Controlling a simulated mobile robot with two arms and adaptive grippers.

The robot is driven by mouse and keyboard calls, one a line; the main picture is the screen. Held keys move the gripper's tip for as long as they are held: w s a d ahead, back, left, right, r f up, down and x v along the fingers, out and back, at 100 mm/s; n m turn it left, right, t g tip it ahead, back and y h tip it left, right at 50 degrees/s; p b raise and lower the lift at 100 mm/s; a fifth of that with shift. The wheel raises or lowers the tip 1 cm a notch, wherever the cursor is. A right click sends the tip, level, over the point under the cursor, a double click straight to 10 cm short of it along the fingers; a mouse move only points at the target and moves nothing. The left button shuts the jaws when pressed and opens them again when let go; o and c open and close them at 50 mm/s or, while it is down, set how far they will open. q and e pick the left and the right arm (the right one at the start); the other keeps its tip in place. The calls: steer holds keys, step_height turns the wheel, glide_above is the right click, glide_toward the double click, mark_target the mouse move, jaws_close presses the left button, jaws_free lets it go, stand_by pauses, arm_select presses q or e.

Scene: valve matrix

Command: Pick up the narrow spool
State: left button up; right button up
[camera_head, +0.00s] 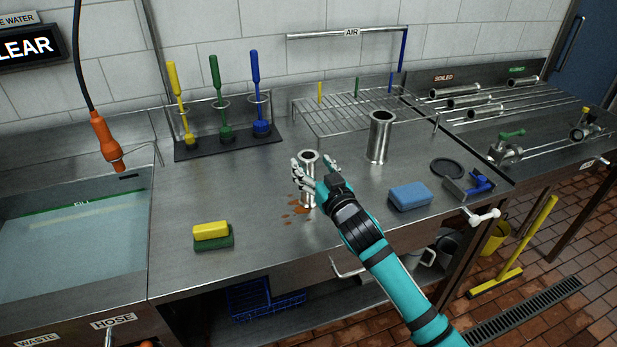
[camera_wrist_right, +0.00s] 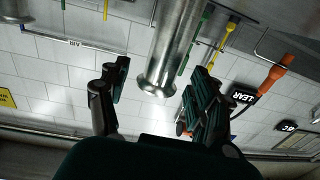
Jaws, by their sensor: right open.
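The narrow spool (camera_head: 308,190), a slim steel tube with a flanged top, stands upright on the steel counter beside orange-brown stains. My right gripper (camera_head: 313,173) is open at its upper part, with a finger on each side of it. In the right wrist view, which is upside down, the narrow spool (camera_wrist_right: 174,42) shows with its flange between the spread fingers of my right gripper (camera_wrist_right: 158,90). I cannot tell if either finger touches it. The gripper and wrist hide part of the tube's right side. My left gripper is not in view.
A wider spool (camera_head: 380,140) stands upright to the right, behind my right gripper. A blue sponge (camera_head: 409,196) and blue-handled clamp (camera_head: 470,186) lie right. Yellow and green sponges (camera_head: 212,235) lie front left. Brushes (camera_head: 218,115) and a wire rack (camera_head: 345,112) stand behind.

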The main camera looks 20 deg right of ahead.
steer(key=w, duration=0.2)
steer(key=shift+w+a+f, duration=0.1)
steer(key=shift+w+a, duration=0.1)
steer(key=shift+w, duration=0.2)
jaws_close()
